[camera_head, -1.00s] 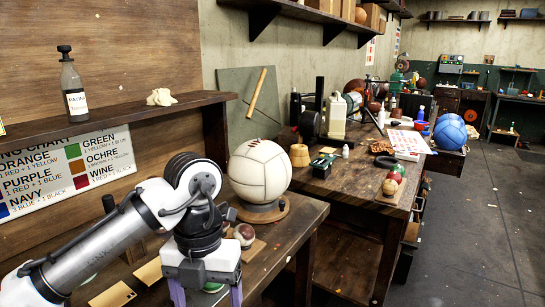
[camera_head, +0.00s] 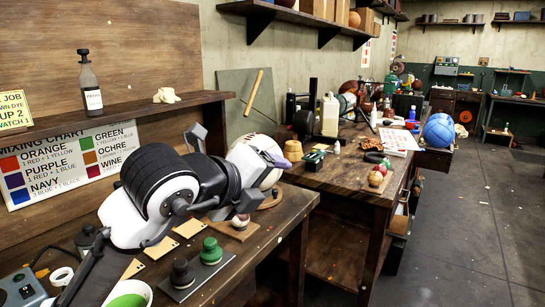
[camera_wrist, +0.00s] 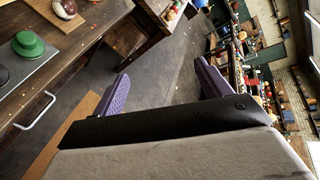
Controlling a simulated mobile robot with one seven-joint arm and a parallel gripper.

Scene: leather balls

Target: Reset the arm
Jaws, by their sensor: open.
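My arm is folded up above the near bench, in front of the white ball (camera_head: 270,178), which it partly hides in the head view. My gripper (camera_wrist: 162,86) shows in the wrist view with its two purple fingers wide apart and nothing between them. In the head view its white housing is near the ball, with a purple finger to the right, and the gap between the fingers cannot be made out. The wrist view looks past the fingers to the dark floor and other benches.
A green-topped stamp (camera_head: 211,250) and a dark one (camera_head: 182,272) stand on a grey plate below my arm. A small red-and-white ball (camera_head: 240,221) lies behind them. A dark bottle (camera_head: 90,88) stands on the shelf (camera_head: 130,118).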

